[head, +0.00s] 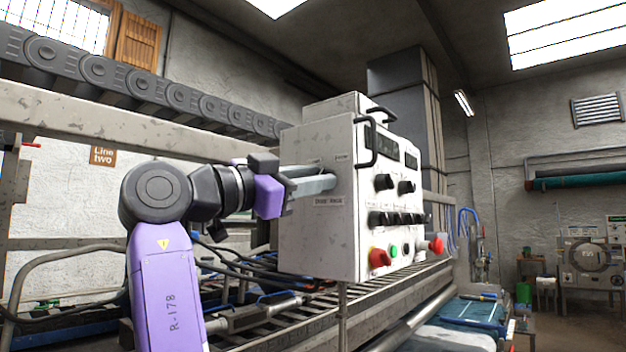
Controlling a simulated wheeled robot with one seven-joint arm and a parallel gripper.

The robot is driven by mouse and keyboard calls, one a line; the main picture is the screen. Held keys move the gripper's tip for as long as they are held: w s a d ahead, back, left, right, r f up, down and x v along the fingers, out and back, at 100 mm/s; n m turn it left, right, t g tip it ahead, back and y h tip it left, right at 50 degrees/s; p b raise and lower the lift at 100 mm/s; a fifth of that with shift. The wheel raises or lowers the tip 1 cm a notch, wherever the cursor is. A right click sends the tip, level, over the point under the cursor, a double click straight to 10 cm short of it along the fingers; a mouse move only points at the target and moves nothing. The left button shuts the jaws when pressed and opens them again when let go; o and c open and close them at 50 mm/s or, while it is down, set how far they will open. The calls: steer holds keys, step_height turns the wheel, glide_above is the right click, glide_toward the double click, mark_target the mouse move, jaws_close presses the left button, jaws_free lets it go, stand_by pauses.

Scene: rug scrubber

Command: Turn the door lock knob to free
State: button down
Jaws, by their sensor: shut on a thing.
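The white control box (305,238) stands in the middle of the head view, with its worn left side facing my arm. My gripper (328,181) reaches in from the left, and its grey fingertips are at this side face. They are shut on the door lock knob, which the fingers hide, so I cannot tell its angle. A small label (329,201) just below the fingertips seems to read "Door lock". Another small label (341,157) sits above them to the right, too small to read surely.
The box's front panel carries several black knobs (384,182), a red knob (379,258), a green button (393,251) and a red button (437,245). A black handle (366,143) juts out at its front edge. A roller conveyor (290,325) and dark cables (240,258) run below.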

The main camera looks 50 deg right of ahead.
steer(key=shift+m, duration=0.5)
steer(key=c, duration=1.1)
jaws_free()
steer(key=b+v, duration=0.1)
steer(key=v, duration=0.6)
steer(key=shift+w+a, duration=0.15)
steer(key=shift+a, duration=0.2)
